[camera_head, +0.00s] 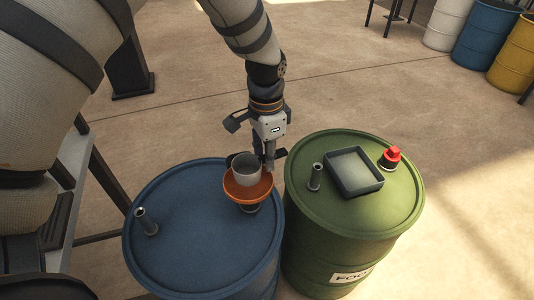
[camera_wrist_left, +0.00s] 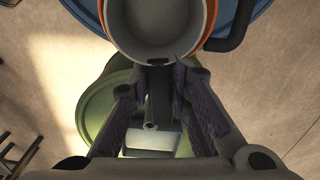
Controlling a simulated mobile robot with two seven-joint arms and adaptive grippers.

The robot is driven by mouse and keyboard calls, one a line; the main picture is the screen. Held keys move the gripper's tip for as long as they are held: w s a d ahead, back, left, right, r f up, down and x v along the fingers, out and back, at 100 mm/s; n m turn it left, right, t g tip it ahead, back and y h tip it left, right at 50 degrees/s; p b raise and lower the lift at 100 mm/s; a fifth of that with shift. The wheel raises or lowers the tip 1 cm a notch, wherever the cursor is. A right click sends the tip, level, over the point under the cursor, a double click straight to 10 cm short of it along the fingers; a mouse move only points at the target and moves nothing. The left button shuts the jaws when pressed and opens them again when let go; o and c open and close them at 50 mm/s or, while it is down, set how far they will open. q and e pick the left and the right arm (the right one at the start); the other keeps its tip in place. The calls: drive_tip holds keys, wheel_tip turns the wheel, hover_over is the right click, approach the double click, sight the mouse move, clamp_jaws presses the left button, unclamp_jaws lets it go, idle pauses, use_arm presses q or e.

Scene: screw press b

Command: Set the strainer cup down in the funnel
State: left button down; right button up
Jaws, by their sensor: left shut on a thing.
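The grey strainer cup (camera_head: 245,170) is upright at the orange funnel (camera_head: 240,194), with its lower part inside the funnel's rim in the head view. I cannot tell whether it rests on the funnel or hangs just above it. My left gripper (camera_head: 262,163) comes down from above, behind and right of the cup. In the left wrist view the gripper (camera_wrist_left: 162,70) is shut at the near side of the cup (camera_wrist_left: 160,22), probably on its handle, which the fingers mostly hide. The funnel's orange edge (camera_wrist_left: 211,16) shows around the cup. My right gripper is not in view.
The funnel stands on a blue drum (camera_head: 190,240), which has a short pipe (camera_head: 146,222) at left. The green drum (camera_head: 313,215) beside it carries a dark tray (camera_head: 354,172), a short pipe (camera_head: 315,177) and a red-capped fitting (camera_head: 391,158). More drums stand far right.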

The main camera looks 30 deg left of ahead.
sight(267, 177)
use_arm(q)
drive_tip(key=shift+f, duration=0.15)
drive_tip(key=shift+f, duration=0.2)
idle(0.3)
drive_tip(key=shift+f, duration=0.9)
drive_tip(key=shift+f, duration=0.1)
drive_tip(key=shift+f+b, duration=0.3)
drive_tip(key=shift+f, duration=0.35)
drive_tip(key=c, duration=1.4)
unclamp_jaws()
drive_tip(key=shift+s+f, duration=0.1)
